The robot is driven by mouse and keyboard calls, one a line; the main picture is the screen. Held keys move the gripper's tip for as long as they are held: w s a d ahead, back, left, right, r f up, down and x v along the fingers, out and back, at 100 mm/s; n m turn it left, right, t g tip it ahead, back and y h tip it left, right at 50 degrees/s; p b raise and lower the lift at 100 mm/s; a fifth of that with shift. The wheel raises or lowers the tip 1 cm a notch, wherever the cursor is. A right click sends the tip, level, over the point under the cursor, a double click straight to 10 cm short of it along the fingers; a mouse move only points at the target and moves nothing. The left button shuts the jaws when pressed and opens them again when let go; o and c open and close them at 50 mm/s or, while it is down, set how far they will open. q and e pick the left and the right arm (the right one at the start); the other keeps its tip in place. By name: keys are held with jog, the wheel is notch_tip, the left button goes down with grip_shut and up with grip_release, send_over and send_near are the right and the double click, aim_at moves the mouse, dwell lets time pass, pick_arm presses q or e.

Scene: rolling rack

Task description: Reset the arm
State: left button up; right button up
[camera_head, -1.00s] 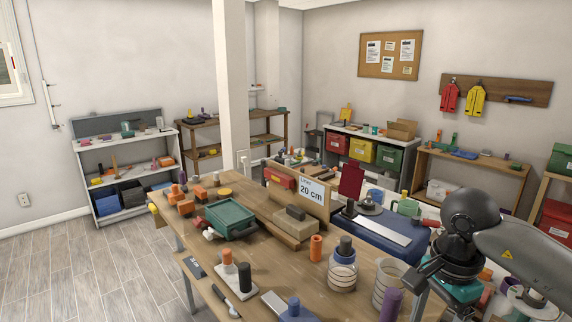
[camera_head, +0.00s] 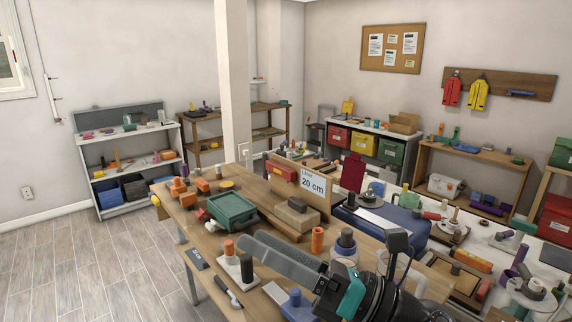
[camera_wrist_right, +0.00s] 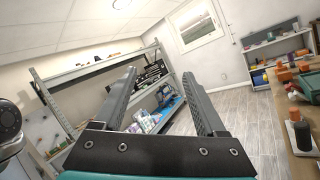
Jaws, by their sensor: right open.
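My right gripper (camera_head: 258,246) reaches in from the lower middle of the head view, its long grey fingers pointing left over the front of the wooden table (camera_head: 172,212). Its body hides part of the table's front right. In the right wrist view my right gripper (camera_wrist_right: 159,77) shows two separate fingers with nothing between them. It is open and empty. My left gripper is in neither view.
A green crate (camera_head: 232,213), a black peg (camera_head: 246,267) and an orange cylinder (camera_head: 317,240) are near the fingers in the picture. A "20 cm" board (camera_head: 315,186) stands behind. A metal rack (camera_wrist_right: 84,73) and open floor show in the wrist view.

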jog(key=w+d+f+m+t+h, duration=0.1)
jog(key=w+d+m+t+h, duration=0.35)
jog(key=m, duration=0.65)
jog(key=w+d+f+m+t+h, duration=0.1)
jog(key=d+m+t+h, duration=0.6)
jog(key=m, duration=0.4)
jog(key=s+d+f+m+g+h, duration=0.1)
jog(key=d+f+m+g+h, duration=0.1)
jog(key=d+f+m+h, duration=0.45)
jog(key=s+d+f+m+g+h, duration=0.1)
jog(key=s+f+m+g+h, duration=0.15)
jog(key=f+m, duration=0.5)
jog(key=s+f+m+g, duration=0.5)
jog(key=s+f+g, duration=0.6)
jog(key=s+f, duration=0.6)
jog(key=s+f+g+b, duration=0.25)
jog(key=f+b, duration=0.35)
jog(key=f, duration=2.1)
pick_arm(q)
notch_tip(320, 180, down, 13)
jog(key=b, duration=0.6)
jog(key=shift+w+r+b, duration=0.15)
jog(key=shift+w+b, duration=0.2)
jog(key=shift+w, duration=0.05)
pick_arm(e)
jog(key=s+d+f, duration=0.2)
jog(key=s+f, duration=1.4)
jog(key=f, duration=0.4)
jog(key=shift+f, duration=0.35)
